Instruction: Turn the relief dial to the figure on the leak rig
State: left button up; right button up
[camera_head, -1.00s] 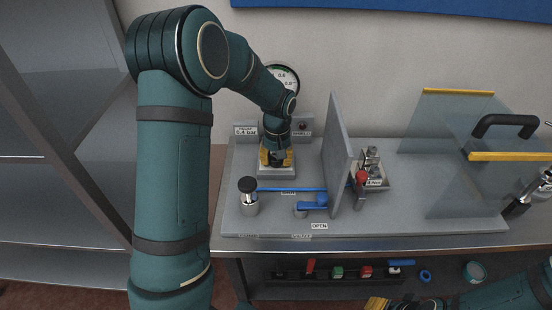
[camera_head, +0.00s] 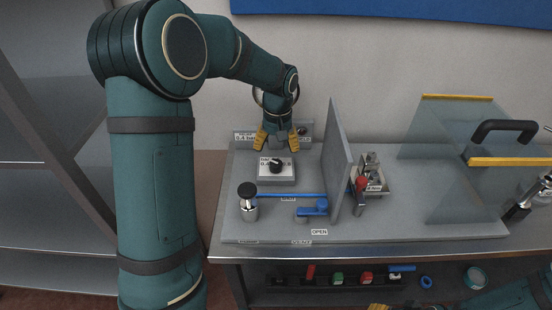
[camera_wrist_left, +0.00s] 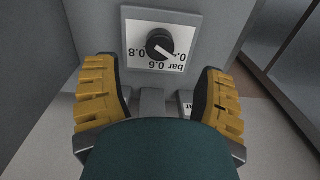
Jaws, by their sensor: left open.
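The relief dial is a black knob (camera_head: 276,166) with a white pointer line on a white scale plate, set on a grey block (camera_head: 275,180) of the leak rig. In the left wrist view the knob (camera_wrist_left: 159,44) shows upside down, with its pointer toward the lower right, by the partly hidden 0.4. A label card (camera_head: 245,136) behind reads 0.4 bar. My left gripper (camera_head: 278,142) is open and empty, just behind and above the dial, apart from it. My right gripper (camera_head: 377,306) barely shows at the bottom edge; its jaws cannot be made out.
A blue-handled valve (camera_head: 312,207) and a black-topped plunger (camera_head: 248,200) stand in front of the dial. A grey upright panel (camera_head: 337,165) stands to the right. A clear shield (camera_head: 450,150) with a black handle is farther right. My left arm mostly hides the round gauge.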

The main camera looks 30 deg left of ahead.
aim_at(277, 164)
pick_arm(q)
jog(key=shift+d+r, duration=0.1)
jog(key=shift+r, duration=2.15)
jog(key=shift+f, duration=0.1)
